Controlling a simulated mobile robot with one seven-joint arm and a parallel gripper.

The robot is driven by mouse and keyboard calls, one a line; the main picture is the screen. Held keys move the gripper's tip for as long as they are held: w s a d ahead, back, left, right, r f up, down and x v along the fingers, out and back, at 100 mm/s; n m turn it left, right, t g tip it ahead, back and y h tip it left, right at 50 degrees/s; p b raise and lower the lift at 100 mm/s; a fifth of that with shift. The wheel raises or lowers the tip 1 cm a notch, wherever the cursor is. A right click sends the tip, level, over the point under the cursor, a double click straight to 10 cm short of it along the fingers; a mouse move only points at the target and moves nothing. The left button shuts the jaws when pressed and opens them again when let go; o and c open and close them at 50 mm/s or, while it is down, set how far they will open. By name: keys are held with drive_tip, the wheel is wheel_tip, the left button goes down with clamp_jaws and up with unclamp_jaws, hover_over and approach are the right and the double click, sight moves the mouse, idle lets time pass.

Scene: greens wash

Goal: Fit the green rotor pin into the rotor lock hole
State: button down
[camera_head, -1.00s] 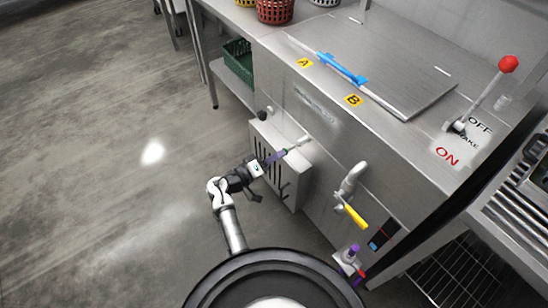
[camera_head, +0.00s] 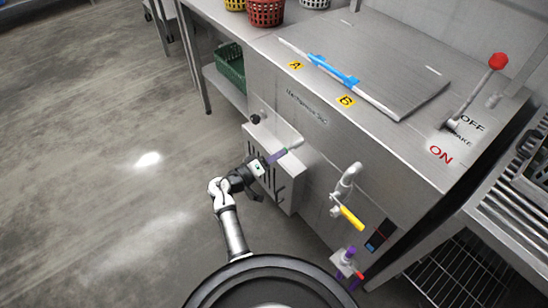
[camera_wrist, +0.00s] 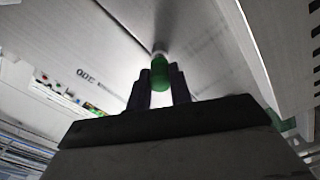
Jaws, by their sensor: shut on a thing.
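The green rotor pin (camera_wrist: 160,73) is clamped upright between the two dark fingers of my gripper (camera_wrist: 162,88) in the wrist view. A small pale ring or tip (camera_wrist: 159,53) shows at its far end; I cannot tell whether the pin is in a hole. A bit of the green pin (camera_head: 286,150) shows just short of this fitting. The rotor lock hole cannot be made out.
The slotted box (camera_head: 262,152) is on the front of the steel washer (camera_head: 285,95). A black knob (camera_head: 256,118) is left of the gripper. A pipe with a yellow handle (camera_head: 350,217) and a purple-topped fitting (camera_head: 348,254) stick out at lower right. Open floor lies left.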

drive_tip(key=shift+b+x, duration=0.35)
drive_tip(key=shift+x, duration=0.7)
drive_tip(key=c, duration=1.2)
unclamp_jaws()
drive_tip(key=b+v, duration=0.2)
drive_tip(key=v, duration=1.1)
drive_tip(key=shift+s+a, duration=0.25)
drive_tip(key=shift+a, duration=0.05)
